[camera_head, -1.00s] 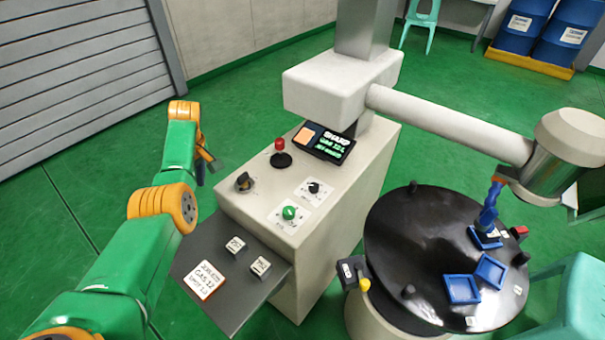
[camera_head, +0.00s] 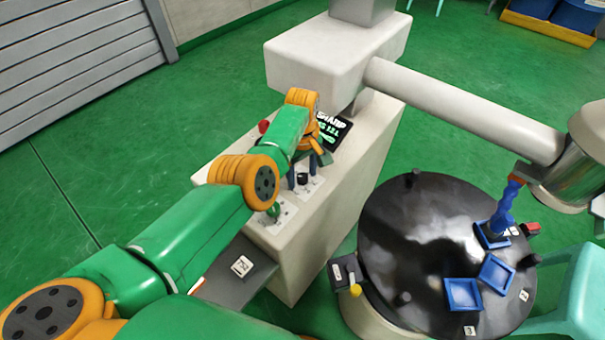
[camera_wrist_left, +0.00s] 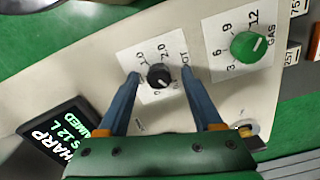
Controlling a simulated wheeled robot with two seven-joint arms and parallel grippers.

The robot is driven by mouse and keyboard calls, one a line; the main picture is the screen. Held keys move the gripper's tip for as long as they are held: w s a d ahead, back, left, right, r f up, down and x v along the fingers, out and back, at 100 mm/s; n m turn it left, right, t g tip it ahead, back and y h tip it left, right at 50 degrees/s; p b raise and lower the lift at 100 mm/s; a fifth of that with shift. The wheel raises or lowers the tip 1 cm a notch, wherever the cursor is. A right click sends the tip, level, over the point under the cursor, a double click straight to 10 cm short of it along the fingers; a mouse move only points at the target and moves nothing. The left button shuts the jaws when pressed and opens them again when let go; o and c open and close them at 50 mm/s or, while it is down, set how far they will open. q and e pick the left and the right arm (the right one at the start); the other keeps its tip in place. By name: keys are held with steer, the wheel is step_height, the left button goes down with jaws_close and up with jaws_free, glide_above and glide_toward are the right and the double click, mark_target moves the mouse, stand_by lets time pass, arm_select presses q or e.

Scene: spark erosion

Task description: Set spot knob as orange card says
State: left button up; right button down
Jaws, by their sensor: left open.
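The spot knob (camera_wrist_left: 158,76) is a small black knob on a white plate (camera_wrist_left: 152,56) with printed numbers. Its white mark seems to point to the lower left in the left wrist view, near the 0. My left gripper (camera_wrist_left: 160,74) is open, with one blue-grey finger on each side of the knob; contact cannot be told. In the head view my left gripper (camera_head: 303,174) is over the machine's top panel. The orange card on the grey shelf is almost wholly hidden behind my left arm, and its text cannot be read now. My right gripper is not seen.
The green gas knob (camera_wrist_left: 248,47) sits beside the spot plate, its mark toward 12. A key switch (camera_wrist_left: 245,130) and a display (camera_wrist_left: 62,140) are close by. A small white tag block (camera_head: 242,266) lies on the shelf (camera_head: 245,288). A black round table (camera_head: 420,230) stands at right.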

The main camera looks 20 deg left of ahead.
arm_select(q)
steer(key=shift+w, duration=0.15)
jaws_close()
